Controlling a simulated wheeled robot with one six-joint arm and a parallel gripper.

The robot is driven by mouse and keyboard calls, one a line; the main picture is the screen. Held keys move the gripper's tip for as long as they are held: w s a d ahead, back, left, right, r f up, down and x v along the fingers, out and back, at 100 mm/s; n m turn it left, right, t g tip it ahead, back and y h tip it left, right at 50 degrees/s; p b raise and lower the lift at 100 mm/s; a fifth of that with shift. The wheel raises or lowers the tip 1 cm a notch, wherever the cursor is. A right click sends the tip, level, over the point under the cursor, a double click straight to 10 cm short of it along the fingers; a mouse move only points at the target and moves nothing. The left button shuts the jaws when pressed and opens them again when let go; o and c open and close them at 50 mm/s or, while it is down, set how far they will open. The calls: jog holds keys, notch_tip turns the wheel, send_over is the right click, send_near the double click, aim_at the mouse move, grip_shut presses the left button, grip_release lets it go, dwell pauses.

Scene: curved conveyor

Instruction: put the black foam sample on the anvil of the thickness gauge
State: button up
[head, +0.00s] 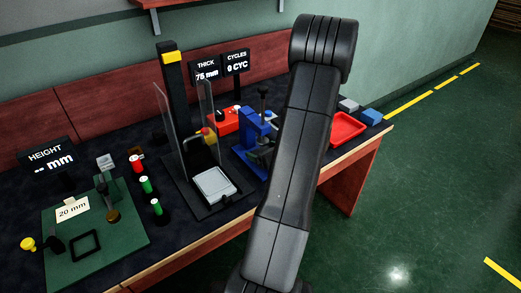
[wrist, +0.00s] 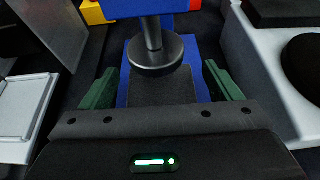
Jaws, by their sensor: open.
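In the wrist view, a dark block (wrist: 163,88), which looks like the black foam sample, lies on the blue base (wrist: 122,86) of a blue device under a round grey foot (wrist: 155,54). My gripper (wrist: 161,86) is open, with one green finger on each side of the block and blue base showing in the gaps. The foot covers the block's far part; whether they touch is unclear.
Left of the blue device stands a station with clear guards and a pale plate (head: 214,186). A green board (head: 122,246) with a HEIGHT display (head: 46,158) is at far left. A red tray (head: 347,129) and small blocks are at right.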

jog(key=v, duration=1)
jog(key=shift+s, duration=0.1)
